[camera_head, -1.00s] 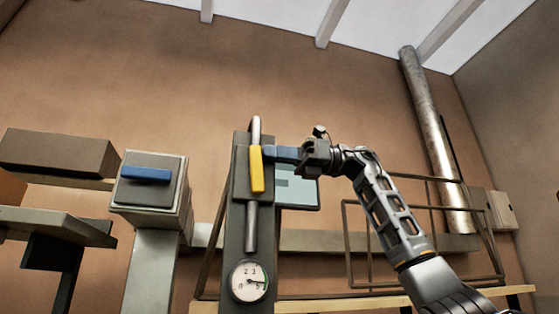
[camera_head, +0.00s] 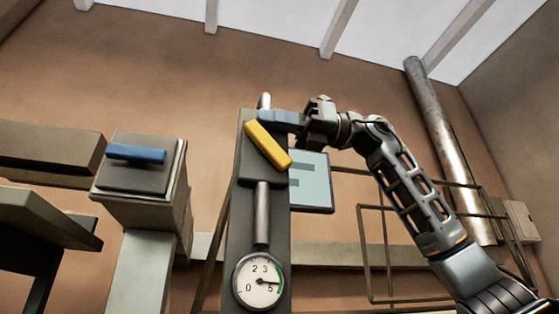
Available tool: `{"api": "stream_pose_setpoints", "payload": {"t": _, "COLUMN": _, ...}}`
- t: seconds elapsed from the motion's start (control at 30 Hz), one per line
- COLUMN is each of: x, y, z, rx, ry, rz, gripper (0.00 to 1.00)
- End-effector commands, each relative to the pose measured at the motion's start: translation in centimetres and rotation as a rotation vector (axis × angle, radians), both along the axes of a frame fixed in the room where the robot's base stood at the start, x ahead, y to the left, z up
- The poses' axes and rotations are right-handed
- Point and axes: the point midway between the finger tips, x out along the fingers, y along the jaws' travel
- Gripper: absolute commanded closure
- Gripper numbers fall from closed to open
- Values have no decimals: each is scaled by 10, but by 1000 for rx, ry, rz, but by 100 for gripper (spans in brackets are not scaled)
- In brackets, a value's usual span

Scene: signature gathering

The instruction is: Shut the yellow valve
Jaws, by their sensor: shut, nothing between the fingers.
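The yellow valve handle (camera_head: 267,144) is on a dark upright panel (camera_head: 240,220). It slants from upper left to lower right, tilted away from the line of the grey pipe (camera_head: 262,212). My gripper (camera_head: 268,117) reaches in from the right. Its blue fingers are shut and empty, just above the handle's upper part. I cannot tell whether they touch it. The panel's round white gauge (camera_head: 258,282) shows its needle pointing right, near a green band.
A grey box with a blue handle (camera_head: 136,154) stands to the left. A light blue sign (camera_head: 312,182) hangs behind the panel on the right. A metal rail frame (camera_head: 362,240) stands behind my arm, with a large pipe (camera_head: 440,150) further right.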

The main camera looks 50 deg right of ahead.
Motion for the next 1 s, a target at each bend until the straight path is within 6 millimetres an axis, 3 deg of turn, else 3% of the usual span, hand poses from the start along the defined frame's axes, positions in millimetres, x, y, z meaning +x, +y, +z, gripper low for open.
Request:
{"api": "stream_pose_setpoints", "payload": {"t": 0.77, "x": 3, "y": 4, "z": 1, "rx": -1, "ry": -1, "rz": 0, "gripper": 100}}
{"api": "stream_pose_setpoints", "payload": {"t": 1.0, "x": 2, "y": 5, "z": 17, "rx": -1, "ry": -1, "rz": 4, "gripper": 100}}
